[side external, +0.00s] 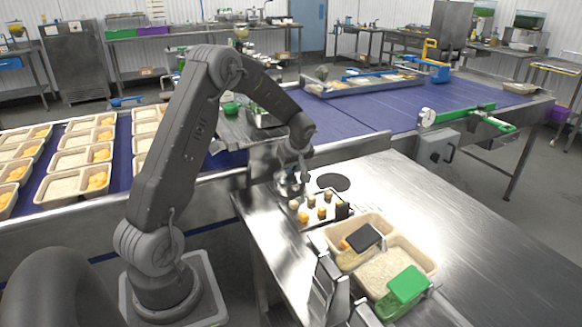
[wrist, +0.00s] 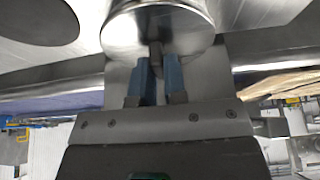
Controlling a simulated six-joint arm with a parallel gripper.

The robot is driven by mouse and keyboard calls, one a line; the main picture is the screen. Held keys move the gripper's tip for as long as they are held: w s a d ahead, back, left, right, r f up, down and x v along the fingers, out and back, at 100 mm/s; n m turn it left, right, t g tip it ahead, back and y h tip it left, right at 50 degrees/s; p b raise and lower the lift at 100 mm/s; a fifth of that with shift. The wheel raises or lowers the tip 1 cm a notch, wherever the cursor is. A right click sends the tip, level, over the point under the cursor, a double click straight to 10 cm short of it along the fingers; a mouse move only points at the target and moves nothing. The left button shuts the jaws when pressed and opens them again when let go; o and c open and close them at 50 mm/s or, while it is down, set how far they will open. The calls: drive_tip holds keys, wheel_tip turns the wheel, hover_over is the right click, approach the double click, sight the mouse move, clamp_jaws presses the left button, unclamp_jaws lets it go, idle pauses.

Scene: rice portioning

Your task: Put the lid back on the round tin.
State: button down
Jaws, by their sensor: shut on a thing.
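My gripper (wrist: 156,72) has two blue fingertips, shut on the small dark knob of a round, shiny metal lid (wrist: 150,24) in the wrist view. That metal is too small and covered to tell lid from tin. I cannot tell whether the lid touches a tin below it.
A dark round patch (side external: 333,182) lies on the steel table (side external: 455,225) right of my gripper. A small rack (side external: 341,212) with several pale and orange pieces stands in front. Rice trays (side external: 431,259) with black and green items stand nearer. The table's right side is clear.

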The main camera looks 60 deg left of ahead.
idle(0.4)
drive_tip(key=c, duration=0.6)
unclamp_jaws()
drive_tip(key=shift+r, duration=3.55)
clamp_jaws()
